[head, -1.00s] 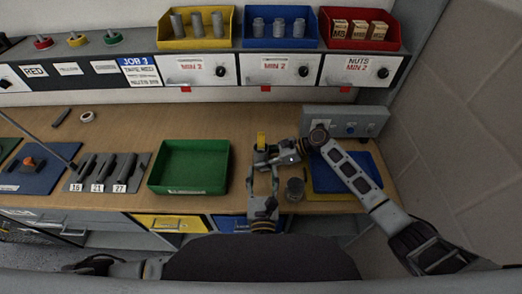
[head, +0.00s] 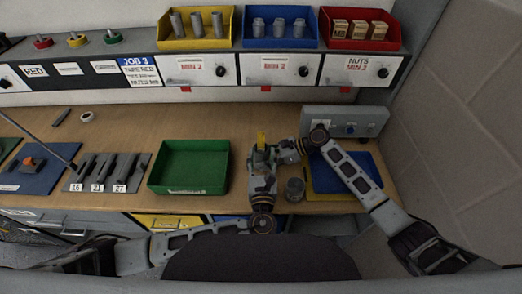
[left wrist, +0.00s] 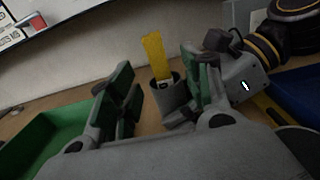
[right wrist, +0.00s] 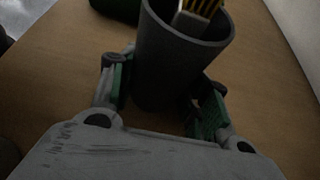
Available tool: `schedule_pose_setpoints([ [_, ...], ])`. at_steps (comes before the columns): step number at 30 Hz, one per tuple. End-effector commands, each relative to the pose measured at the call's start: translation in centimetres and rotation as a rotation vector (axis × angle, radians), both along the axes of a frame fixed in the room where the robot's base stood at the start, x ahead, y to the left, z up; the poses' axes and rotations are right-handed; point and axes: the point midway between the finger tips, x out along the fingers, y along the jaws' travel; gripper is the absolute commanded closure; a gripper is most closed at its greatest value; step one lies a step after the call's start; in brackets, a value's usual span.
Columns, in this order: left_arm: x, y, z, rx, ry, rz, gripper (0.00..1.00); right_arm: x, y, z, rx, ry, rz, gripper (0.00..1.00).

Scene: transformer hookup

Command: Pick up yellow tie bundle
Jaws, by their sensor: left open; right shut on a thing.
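The yellow tie bundle (head: 261,139) stands upright in a dark grey cup on the workbench, right of the green tray. It also shows in the left wrist view (left wrist: 154,52), its top above the rim of the cup (left wrist: 171,97). In the right wrist view the ties (right wrist: 203,8) lean in the cup (right wrist: 178,62). My right gripper (right wrist: 165,88) is shut around the cup's sides. My left gripper (left wrist: 160,78) is open, its fingers apart on either side of the bundle in its view. Contact between the left fingers and the bundle cannot be told.
A green tray (head: 164,185) lies left of the cup. A grey control box (head: 372,123) stands behind. The wooden bench (head: 205,122) is clear behind the green tray.

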Motion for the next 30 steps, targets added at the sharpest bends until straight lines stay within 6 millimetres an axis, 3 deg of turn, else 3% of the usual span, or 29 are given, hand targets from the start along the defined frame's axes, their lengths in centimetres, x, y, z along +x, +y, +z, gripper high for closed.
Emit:
schedule_pose_setpoints([
  [10,0.5,0.1,0.1,0.001,-0.002,0.0,0.51,0.0,0.0,-0.1,-0.001,0.001,0.0,0.67],
  [24,4.6,0.4,0.2,0.001,-0.001,0.001,0.51,0.0,0.0,0.0,-0.001,0.001,0.0,0.67],
  [30,5.2,0.4,0.1,0.001,0.0,0.001,0.51,0.0,0.0,0.0,-0.001,0.001,0.0,0.67],
])
